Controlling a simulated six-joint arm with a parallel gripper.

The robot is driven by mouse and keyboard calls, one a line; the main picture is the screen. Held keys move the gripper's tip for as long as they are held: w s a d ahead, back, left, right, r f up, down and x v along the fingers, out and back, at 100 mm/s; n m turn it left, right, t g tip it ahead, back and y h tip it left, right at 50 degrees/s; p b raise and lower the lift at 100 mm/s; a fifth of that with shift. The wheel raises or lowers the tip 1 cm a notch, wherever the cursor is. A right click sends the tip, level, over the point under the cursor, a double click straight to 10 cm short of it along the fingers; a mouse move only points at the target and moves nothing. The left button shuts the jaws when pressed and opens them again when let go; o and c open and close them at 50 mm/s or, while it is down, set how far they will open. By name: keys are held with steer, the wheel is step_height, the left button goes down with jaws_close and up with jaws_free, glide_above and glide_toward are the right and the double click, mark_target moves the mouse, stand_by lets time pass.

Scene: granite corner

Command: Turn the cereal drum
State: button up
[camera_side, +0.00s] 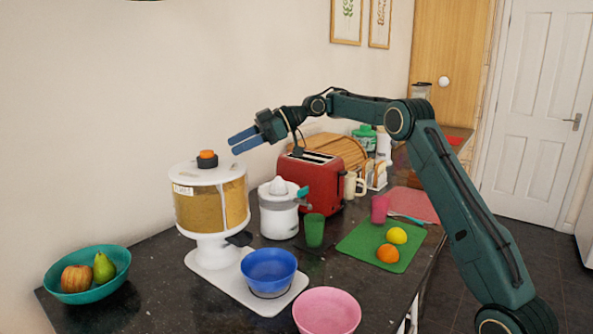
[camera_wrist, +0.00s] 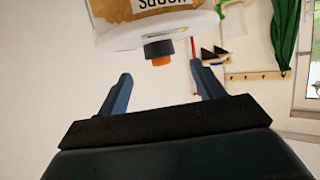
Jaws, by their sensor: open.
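The cereal drum (camera_side: 212,205) is a clear drum of golden-brown cereal on a white pedestal, left of centre on the dark counter. A dark knob with an orange top (camera_side: 207,159) sits on its white lid. A blue bowl (camera_side: 268,272) stands at the front of the drum's white base. My gripper (camera_side: 232,144) is open and empty, above and to the right of the knob, apart from it. In the wrist view, the drum (camera_wrist: 150,30) and its knob (camera_wrist: 160,52) show upside down, beyond the gap between my open fingers (camera_wrist: 160,90).
A white juicer (camera_side: 280,212), a green cup (camera_side: 314,231) and a red toaster (camera_side: 318,178) stand right of the drum. A teal fruit bowl (camera_side: 90,290) is at left, a pink bowl (camera_side: 327,312) in front. A green board (camera_side: 372,250) holds fruit. Space above the lid is clear.

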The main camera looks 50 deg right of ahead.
mark_target(214, 156)
stand_by(0.3)
steer(key=shift+s+a+r+m+t+h, duration=0.2)
steer(key=shift+r+m+t, duration=0.15)
steer(key=shift+r, duration=0.15)
steer(key=shift+s+a+r+m+t+h, duration=0.1)
steer(key=shift+r+m+t+h, duration=0.2)
steer(key=shift+r, duration=0.2)
steer(key=shift+s+r+m, duration=0.25)
steer(key=shift+r+m, duration=0.1)
steer(key=shift+s+a+r+m+t+h, duration=0.15)
steer(key=shift+s+r+m+t+h, duration=0.3)
steer(key=shift+s+t+h, duration=0.2)
steer(key=shift+s+f+m+t+h, duration=0.15)
steer(key=shift+s+m+t+h, duration=0.3)
steer(key=shift+s, duration=0.55)
steer(key=shift+s+f+m+t+h, duration=0.2)
steer(key=shift+s+m+h, duration=0.4)
steer(key=shift+s, duration=0.35)
steer(key=shift+s+f+m+t+h, duration=0.15)
steer(key=shift+s+m+t+h, duration=0.3)
steer(key=shift+s, duration=0.55)
steer(key=shift+w, duration=0.1)
steer(key=x, duration=1.3)
steer(key=shift+w+f, duration=0.2)
steer(key=shift+f, duration=0.2)
